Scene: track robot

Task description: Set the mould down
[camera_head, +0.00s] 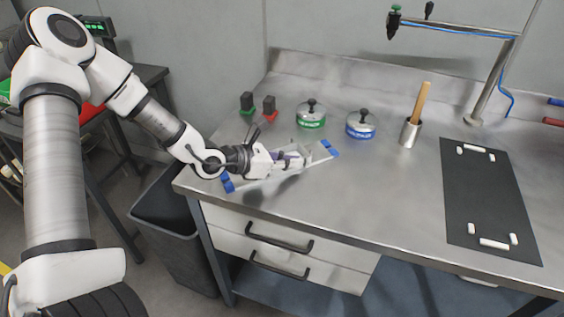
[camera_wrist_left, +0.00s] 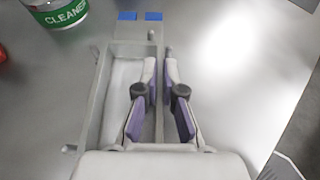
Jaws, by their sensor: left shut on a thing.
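The mould (camera_head: 321,154) is a long grey tray with blue blocks at its ends, over the left front part of the steel bench. In the left wrist view the mould (camera_wrist_left: 122,75) shows a shallow channel and two blue blocks at its far end. My left gripper (camera_head: 302,159) is shut on it; in the left wrist view the fingers (camera_wrist_left: 160,90) stand either side of a thin middle wall. I cannot tell whether the mould touches the bench. Its near end is hidden by my gripper in the left wrist view. My right gripper is out of view.
A black mat (camera_head: 488,205) with white pieces near both ends lies on the bench (camera_head: 400,205) at right. Behind are a green-banded tin (camera_head: 311,115), a blue-banded tin (camera_head: 361,125), a metal cup (camera_head: 410,134) and small clamps (camera_head: 269,106). The bench between mould and mat is clear.

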